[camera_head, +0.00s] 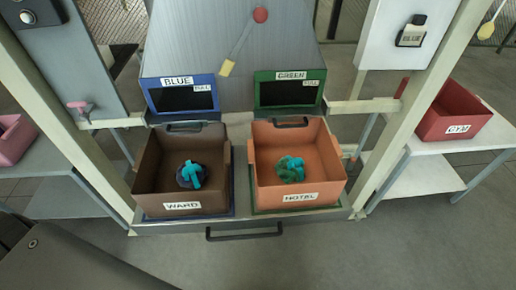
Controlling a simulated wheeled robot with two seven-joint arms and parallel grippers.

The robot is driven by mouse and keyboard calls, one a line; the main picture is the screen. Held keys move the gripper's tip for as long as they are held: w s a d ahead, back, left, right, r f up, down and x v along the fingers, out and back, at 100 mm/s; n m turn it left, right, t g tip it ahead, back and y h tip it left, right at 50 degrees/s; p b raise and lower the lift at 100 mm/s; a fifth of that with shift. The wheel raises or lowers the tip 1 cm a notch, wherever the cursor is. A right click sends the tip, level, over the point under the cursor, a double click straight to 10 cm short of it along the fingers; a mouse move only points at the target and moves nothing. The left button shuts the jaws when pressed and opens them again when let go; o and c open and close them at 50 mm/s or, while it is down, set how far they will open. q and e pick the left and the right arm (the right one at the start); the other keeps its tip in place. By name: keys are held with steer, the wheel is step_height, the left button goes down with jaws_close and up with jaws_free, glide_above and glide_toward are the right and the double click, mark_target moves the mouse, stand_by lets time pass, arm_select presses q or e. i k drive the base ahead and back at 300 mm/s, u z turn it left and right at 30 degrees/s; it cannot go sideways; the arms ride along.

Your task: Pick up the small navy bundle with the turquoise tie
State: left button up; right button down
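The small navy bundle (184,182) with a turquoise tie (195,175) lies on the floor of the brown open box (210,200) labelled WARD. A dark green bundle (284,174), also with a turquoise tie, lies in the orange open box (325,186) to its right. The brown box stands in front of the panel labelled BLUE, the orange box in front of the panel labelled GREEN. Neither of my grippers is in view, and nothing touches the navy bundle.
The two boxes stand side by side on a grey shelf (144,226) with a dark handle (244,232) in front. Slanted frame posts (410,130) flank them. A red GYM box (446,118) is at right, a pink box (14,140) at left. Space above both boxes is open.

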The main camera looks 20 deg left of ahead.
mark_target(191, 175)
steer(key=u, duration=0.75)
